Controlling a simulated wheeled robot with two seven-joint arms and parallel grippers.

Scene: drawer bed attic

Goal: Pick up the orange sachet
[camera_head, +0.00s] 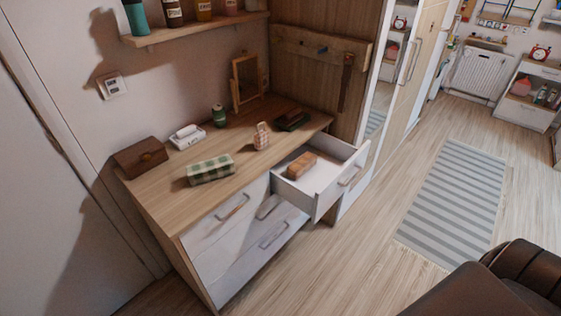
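A small orange-brown block-shaped item (301,165) lies in the open top right drawer (327,187) of the wooden dresser. It is the only orange item I see on or in the dresser and looks like the orange sachet, but it is too small to be sure. The drawer is pulled out, and its white inside shows bare floor around the item. Neither of my grippers is in view.
The dresser top (235,180) holds a brown box (141,157), a green checked box (210,169), a small checked item (261,136), a green jar (218,115) and a framed mirror (246,82). A striped rug (455,200) lies right. A brown leather seat (480,290) stands at lower right.

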